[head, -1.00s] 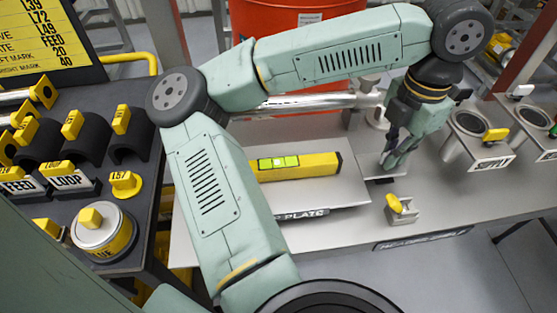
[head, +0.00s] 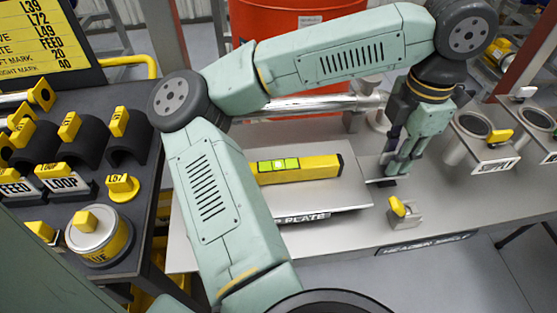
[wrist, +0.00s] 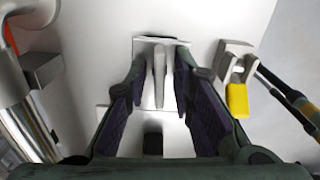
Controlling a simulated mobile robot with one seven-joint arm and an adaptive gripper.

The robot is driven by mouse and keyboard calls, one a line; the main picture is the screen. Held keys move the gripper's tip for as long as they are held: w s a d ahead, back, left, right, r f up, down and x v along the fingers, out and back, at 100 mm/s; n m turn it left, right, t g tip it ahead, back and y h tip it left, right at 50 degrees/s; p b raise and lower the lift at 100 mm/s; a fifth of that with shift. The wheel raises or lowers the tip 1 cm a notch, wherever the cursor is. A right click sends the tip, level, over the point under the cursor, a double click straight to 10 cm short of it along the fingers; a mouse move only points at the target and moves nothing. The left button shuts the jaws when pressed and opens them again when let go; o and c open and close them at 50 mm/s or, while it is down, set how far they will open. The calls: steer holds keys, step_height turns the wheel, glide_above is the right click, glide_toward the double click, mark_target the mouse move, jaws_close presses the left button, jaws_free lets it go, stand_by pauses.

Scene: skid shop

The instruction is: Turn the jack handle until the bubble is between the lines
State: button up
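The yellow spirit level (head: 315,167) lies on a grey plate (head: 335,197) in the head view. Its green vial (head: 278,165) shows a bright bubble, too small to judge exactly against the lines. My gripper (head: 388,180) points down at the plate's right end. In the wrist view my gripper (wrist: 160,72) is open, with a thin upright grey metal piece (wrist: 159,75), apparently the jack handle, between its fingers. Gaps show on both sides of that piece. In the head view my fingers hide most of it.
A shiny metal tube (head: 310,104) lies behind the level. Metal cup holders (head: 470,130) stand further right.

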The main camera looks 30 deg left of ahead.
steer(key=shift+o, duration=0.3)
steer(key=shift+r+p, duration=1.95)
steer(key=shift+r, duration=1.6)
steer(key=shift+r+n+b, duration=0.1)
steer(key=shift+n+b, duration=0.3)
steer(key=shift+n, duration=0.5)
steer(key=shift+r+n, duration=0.25)
steer(key=shift+n, duration=0.85)
steer(key=shift+s, duration=0.1)
